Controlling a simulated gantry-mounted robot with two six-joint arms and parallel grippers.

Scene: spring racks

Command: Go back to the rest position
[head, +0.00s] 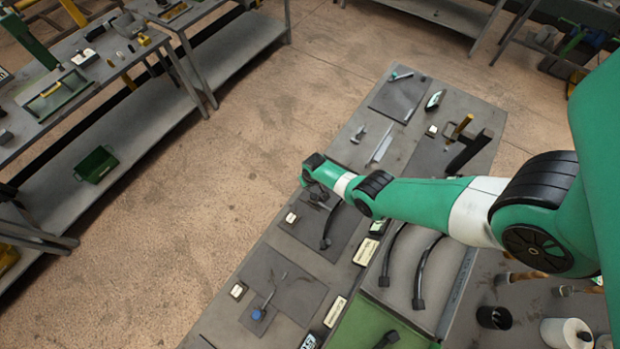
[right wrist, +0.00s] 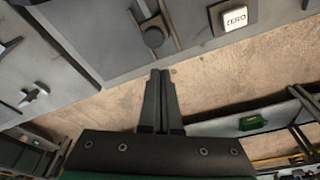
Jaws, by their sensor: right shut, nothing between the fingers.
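My right arm, green with black and white joints, reaches in from the right in the head view. My right gripper (head: 318,190) hangs over the long grey bench (head: 225,317), near its left edge. In the right wrist view the two fingers of my right gripper (right wrist: 160,75) are together, with nothing between them. Below the fingers lie the bench edge and the bare floor. My left gripper is not in view.
Dark mats with hand tools, small white label blocks (right wrist: 234,17) and a green mat (head: 362,326) lie on the bench. Metal racks (head: 130,130) with a green bin (head: 96,164) stand at the left. The floor (head: 230,160) between is clear.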

